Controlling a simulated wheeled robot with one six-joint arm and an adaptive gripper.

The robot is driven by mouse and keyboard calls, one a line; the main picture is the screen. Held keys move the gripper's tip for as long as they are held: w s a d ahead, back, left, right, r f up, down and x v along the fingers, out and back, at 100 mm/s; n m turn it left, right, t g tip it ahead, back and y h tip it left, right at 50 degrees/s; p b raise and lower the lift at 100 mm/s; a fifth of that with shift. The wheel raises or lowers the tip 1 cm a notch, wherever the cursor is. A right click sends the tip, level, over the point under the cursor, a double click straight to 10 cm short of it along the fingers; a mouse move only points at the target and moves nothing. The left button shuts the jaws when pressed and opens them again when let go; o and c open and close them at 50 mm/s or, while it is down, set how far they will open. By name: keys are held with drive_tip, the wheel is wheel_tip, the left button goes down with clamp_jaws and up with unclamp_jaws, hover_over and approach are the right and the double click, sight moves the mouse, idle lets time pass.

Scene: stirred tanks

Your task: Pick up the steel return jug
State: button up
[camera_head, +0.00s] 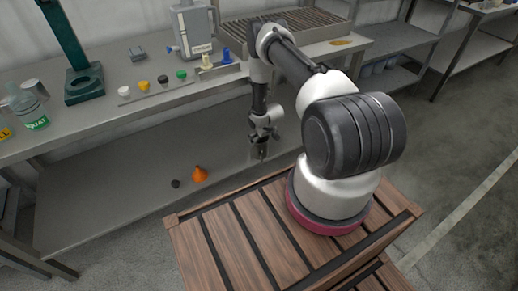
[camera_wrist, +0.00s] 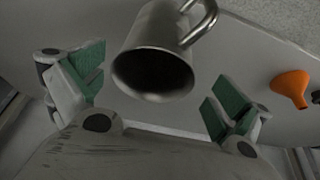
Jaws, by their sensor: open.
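The steel return jug (camera_wrist: 160,38) is a grey metal mug with a loop handle (camera_wrist: 203,20) at its upper right. In the wrist view its dark open mouth faces me, near the top middle. My gripper (camera_wrist: 154,82) is open, with one green-padded finger to the left of the jug and one to the lower right. The jug lies between and beyond the fingers, apparently touching neither. In the head view my gripper (camera_head: 259,150) hangs down over the lower shelf, and I cannot clearly make out the jug there.
An orange funnel (camera_head: 199,174) and a small dark piece (camera_head: 175,184) sit on the lower shelf (camera_head: 110,200). The bench top (camera_head: 60,128) overhangs behind, holding a green stand (camera_head: 83,82), a bottle (camera_head: 30,108) and coloured caps. The shelf's left part is clear.

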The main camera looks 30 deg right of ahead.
sight(260, 142)
drive_tip(key=shift+d+x, duration=0.15)
drive_tip(key=shift+x, duration=1.4)
drive_tip(key=shift+d+x, duration=0.1)
drive_tip(key=shift+x, duration=1.5)
